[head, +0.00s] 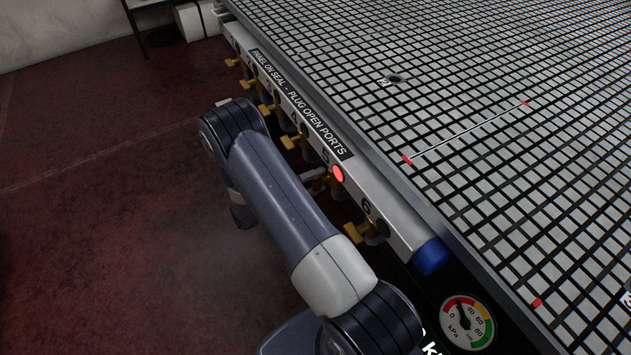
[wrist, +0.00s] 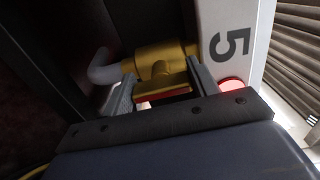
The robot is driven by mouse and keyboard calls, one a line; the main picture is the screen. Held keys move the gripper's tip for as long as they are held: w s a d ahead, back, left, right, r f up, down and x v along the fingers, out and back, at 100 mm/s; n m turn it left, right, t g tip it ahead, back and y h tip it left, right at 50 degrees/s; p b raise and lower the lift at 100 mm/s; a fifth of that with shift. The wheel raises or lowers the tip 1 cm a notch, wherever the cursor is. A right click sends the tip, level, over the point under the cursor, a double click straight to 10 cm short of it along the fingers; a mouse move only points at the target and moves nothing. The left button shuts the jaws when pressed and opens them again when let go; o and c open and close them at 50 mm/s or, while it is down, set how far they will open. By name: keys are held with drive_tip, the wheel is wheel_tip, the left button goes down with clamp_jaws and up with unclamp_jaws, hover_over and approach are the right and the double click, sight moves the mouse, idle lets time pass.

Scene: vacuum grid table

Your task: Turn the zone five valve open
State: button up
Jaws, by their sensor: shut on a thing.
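The zone five valve (wrist: 155,54) is a brass-coloured body with a yellow handle (wrist: 168,90) that has a red edge, beside the black "5" on the white rail in the wrist view. A pale hose bends away from its left side. My gripper (wrist: 163,82) has one finger on each side of the handle and is shut on it. In the head view my gripper (head: 319,179) is at the rail below the "5", and it and my arm hide much of this valve. A lit red lamp (head: 338,174) sits by the "5"; it also shows in the wrist view (wrist: 232,84).
Several other yellow valve handles line the rail, the nearest at zone six (head: 359,232). The gridded table top (head: 490,60) rises to the right. A pressure gauge (head: 467,322) and a blue corner cap (head: 431,256) are at the near end. Floor at left is clear.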

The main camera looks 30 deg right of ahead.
drive_tip(key=o, duration=1)
drive_tip(key=a, duration=1)
drive_tip(key=shift+s+a+b, duration=0.2)
drive_tip(key=shift+a+b, duration=0.1)
drive_tip(key=shift+a, duration=0.1)
drive_tip(key=d, duration=1.1)
drive_tip(key=shift+w+p, duration=0.2)
drive_tip(key=shift+p, duration=0.15)
drive_tip(key=shift+a, duration=0.1)
drive_tip(key=shift+m, duration=0.3)
